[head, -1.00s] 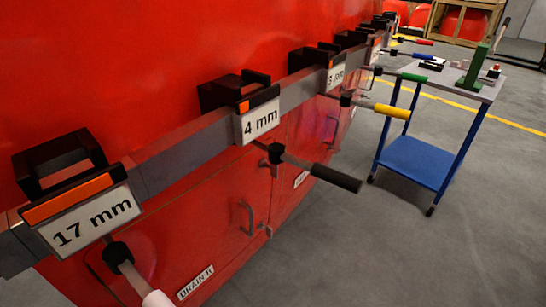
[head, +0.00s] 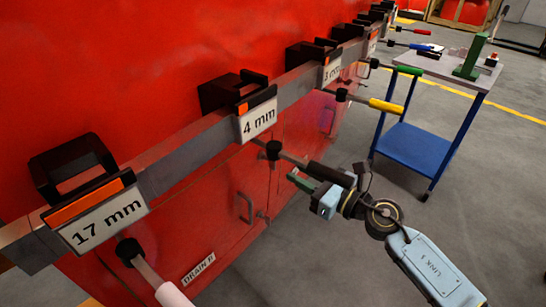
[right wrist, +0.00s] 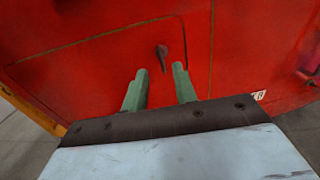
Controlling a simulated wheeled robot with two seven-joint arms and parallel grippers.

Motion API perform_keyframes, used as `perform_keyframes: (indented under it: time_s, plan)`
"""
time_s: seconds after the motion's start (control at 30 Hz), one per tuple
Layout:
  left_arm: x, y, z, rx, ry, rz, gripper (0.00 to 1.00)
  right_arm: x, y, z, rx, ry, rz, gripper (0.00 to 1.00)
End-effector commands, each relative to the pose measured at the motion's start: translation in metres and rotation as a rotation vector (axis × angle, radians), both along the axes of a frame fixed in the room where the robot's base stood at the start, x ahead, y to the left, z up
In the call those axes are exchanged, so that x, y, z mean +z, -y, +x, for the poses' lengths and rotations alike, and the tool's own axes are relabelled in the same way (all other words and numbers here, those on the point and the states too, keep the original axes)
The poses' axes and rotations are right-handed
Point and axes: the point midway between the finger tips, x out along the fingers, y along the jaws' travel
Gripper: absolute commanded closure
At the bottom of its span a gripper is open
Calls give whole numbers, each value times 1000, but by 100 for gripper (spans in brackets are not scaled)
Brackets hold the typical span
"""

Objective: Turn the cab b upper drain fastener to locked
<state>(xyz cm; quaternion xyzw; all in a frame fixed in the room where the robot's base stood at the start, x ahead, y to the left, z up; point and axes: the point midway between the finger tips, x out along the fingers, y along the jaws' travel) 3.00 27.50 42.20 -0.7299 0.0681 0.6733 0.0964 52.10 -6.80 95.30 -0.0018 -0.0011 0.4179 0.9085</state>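In the right wrist view a small dark elongated piece (right wrist: 161,55) sticks out of a red panel (right wrist: 100,75), inside a thin door outline. It lies ahead of the fingers, in line with the space between them, and looks untouched. I cannot tell whether it is the upper drain fastener or how it is turned. My right gripper (right wrist: 160,82) has two green fingers apart with nothing between them. In the head view the right gripper (head: 298,181) is by the red doors, just below a black-gripped lever (head: 323,173). My left gripper is not in view.
A grey rail carries black brackets with signs, including 17 mm (head: 105,222) and 4 mm (head: 258,120). Levers with white (head: 172,295) and yellow (head: 386,107) grips stick out. A DRAIN label (head: 198,268) is low on the panel. A blue cart (head: 415,153) stands right; grey floor is open.

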Motion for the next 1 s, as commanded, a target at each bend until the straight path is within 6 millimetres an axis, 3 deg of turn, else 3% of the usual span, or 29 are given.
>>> perform_keyframes:
  time_s: [0.2,0.4,0.87,1.0]
  plan:
    - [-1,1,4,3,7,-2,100,0,-38,32,0,-1,3,72]
    - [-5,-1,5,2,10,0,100,-1,-60,51,0,-2,3,72]
    - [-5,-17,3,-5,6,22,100,0,-68,59,-1,-4,2,72]
    - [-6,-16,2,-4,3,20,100,-1,-68,59,-1,-4,2,90]
